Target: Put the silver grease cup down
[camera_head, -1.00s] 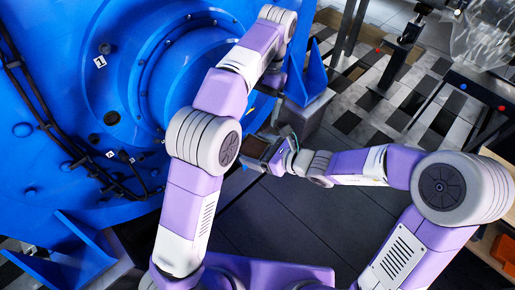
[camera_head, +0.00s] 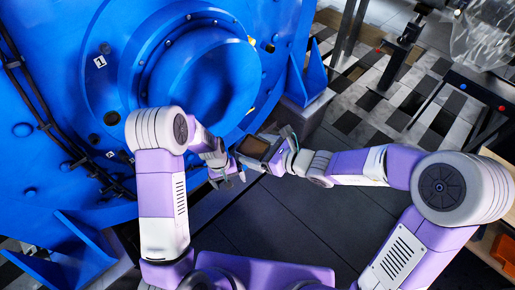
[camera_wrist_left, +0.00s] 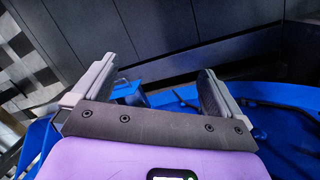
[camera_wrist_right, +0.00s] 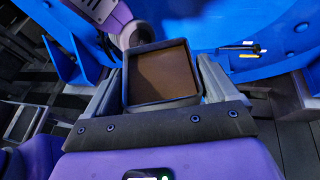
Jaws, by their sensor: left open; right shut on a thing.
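I cannot make out a silver grease cup in any view. My right gripper (camera_head: 280,152) is shut on a dark square tray (camera_head: 254,147) with a brown inside. In the right wrist view the tray (camera_wrist_right: 162,101) sits between the two fingers, and no cup shows in it. My left gripper (camera_head: 228,178) is just left of and below the tray in the head view, its fingers apart. In the left wrist view the left gripper (camera_wrist_left: 158,80) is open with nothing between its fingers.
A large blue motor housing (camera_head: 205,85) fills the upper left, with dark cables (camera_head: 45,125) along its face. A blue bracket (camera_head: 307,72) stands right of it. A dark table (camera_head: 480,88) is at the upper right. Dark floor lies below the grippers.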

